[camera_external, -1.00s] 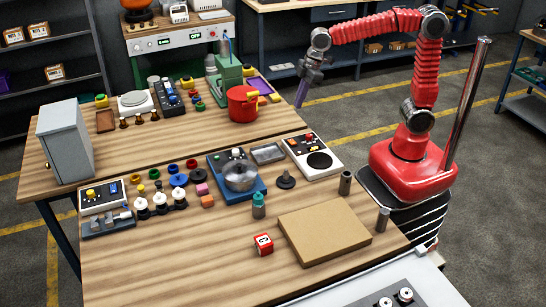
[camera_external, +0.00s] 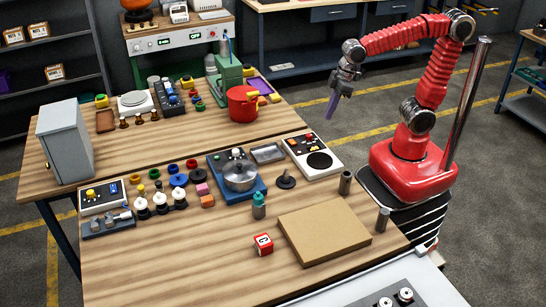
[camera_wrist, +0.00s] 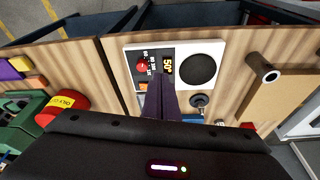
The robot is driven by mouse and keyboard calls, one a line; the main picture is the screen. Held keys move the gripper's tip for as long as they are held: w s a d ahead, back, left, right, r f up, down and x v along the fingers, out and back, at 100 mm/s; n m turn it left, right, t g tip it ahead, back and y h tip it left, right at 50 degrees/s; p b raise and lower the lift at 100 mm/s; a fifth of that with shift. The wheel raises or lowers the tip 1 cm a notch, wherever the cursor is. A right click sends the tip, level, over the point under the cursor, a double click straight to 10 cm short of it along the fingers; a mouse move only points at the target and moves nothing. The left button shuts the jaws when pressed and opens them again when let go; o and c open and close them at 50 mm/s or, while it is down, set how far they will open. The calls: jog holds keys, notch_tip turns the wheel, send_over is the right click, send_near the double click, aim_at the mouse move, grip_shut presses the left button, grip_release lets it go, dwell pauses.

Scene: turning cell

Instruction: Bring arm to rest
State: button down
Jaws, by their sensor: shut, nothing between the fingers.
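My gripper (camera_external: 332,106) hangs at the end of my red arm in the external view, pointing down, off the far right side of the wooden workbench (camera_external: 150,265). Its purple fingers are together, with nothing held between them. In the wrist view the shut fingers of my gripper (camera_wrist: 161,98) show in the middle, in front of a white panel on the bench. My arm is bent, with its elbow raised above the red base.
A white panel with a round black disc (camera_external: 312,155) lies near the bench's right edge. A red pot (camera_external: 242,104), a brown board (camera_external: 325,232) and a grey cabinet (camera_external: 66,140) stand on the bench. The floor between bench and base is clear.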

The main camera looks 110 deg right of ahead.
jog(key=s+a+r+n+t, duration=0.2)
jog(key=s+a, duration=0.6)
jog(key=a, duration=0.2)
jog(key=shift+s+a+n+y, duration=0.25)
jog(key=shift+n+y, duration=0.05)
